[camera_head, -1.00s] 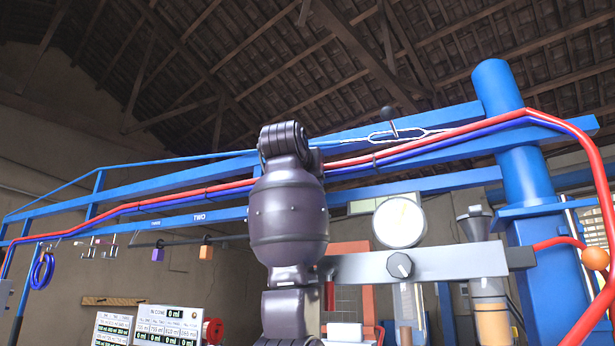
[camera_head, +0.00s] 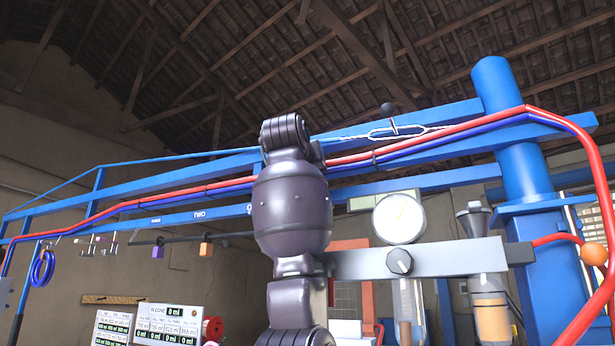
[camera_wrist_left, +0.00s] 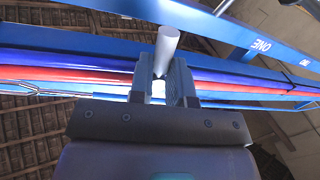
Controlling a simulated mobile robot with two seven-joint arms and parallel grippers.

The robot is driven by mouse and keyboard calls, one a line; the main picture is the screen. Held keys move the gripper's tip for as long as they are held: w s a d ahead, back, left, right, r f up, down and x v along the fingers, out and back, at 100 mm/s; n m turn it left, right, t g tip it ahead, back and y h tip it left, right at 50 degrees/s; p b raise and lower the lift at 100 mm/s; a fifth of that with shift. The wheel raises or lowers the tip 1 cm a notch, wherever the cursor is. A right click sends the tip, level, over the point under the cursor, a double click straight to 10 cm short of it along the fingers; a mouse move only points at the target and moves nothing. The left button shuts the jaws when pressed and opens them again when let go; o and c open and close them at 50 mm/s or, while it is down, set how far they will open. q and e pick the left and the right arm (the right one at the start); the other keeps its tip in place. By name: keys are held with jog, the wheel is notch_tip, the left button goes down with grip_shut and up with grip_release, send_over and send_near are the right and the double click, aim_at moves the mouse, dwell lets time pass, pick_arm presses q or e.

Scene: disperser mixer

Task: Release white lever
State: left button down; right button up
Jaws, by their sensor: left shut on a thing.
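The white lever (camera_wrist_left: 168,46) shows in the left wrist view as a pale cylinder rising between my fingers. My left gripper (camera_wrist_left: 162,78) is shut on it, with one finger on each side. The lever's lower part is partly hidden between the fingers. In the head view my dark arm fills the middle, and the gripper and lever cannot be made out there. My right gripper is in neither view.
A blue beam frame with red and blue hoses (camera_head: 440,138) runs across the head view behind my arm. Display boards (camera_head: 168,324) are at lower left.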

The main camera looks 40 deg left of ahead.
pick_arm(q)
jog(key=shift+w+d+r+n+h+p, duration=0.15)
jog(key=shift+d+r+n+h, duration=0.35)
jog(key=shift+n, duration=1.8)
jog(key=shift+a+r+n+h+p, duration=0.15)
jog(key=shift+r+n+h, duration=0.4)
jog(key=shift+n, duration=1.75)
jog(key=shift+w+d+r+n+h+p, duration=0.1)
jog(key=shift+d+r+n+h+p, duration=0.2)
jog(key=shift+n+h, duration=1.3)
jog(key=shift+f+n+y, duration=0.1)
jog(key=shift+n+y, duration=0.55)
jog(key=shift+n, duration=0.15)
jog(key=c, duration=1.1)
grip_release()
jog(key=shift+s, duration=0.1)
jog(key=b+v, duration=0.3)
jog(key=v, duration=0.7)
jog(key=shift+s+d+r, duration=0.2)
jog(key=shift+s+d, duration=0.05)
jog(key=shift+s, duration=0.1)
